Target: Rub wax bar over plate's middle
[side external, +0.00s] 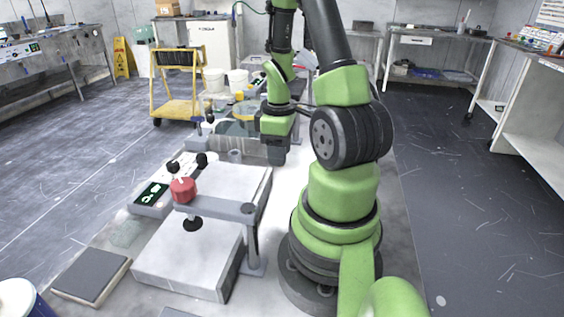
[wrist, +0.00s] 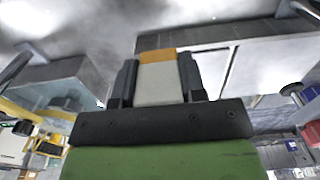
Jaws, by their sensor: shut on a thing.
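My gripper (side external: 276,153) points down over the far part of the workbench in the side view. In the wrist view my gripper (wrist: 157,68) has its two dark fingers closed on the wax bar (wrist: 158,86), a pale block with an orange end. I cannot make out the bar in the side view. I cannot tell which plate the task means, or whether the bar touches a surface.
A red knob (side external: 183,190) and a metal bar on a post (side external: 250,235) stand by the near blocks. A control box (side external: 155,195) is to their left. A dark square pad (side external: 91,275) lies at the front left. White tubs (side external: 237,80) stand behind.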

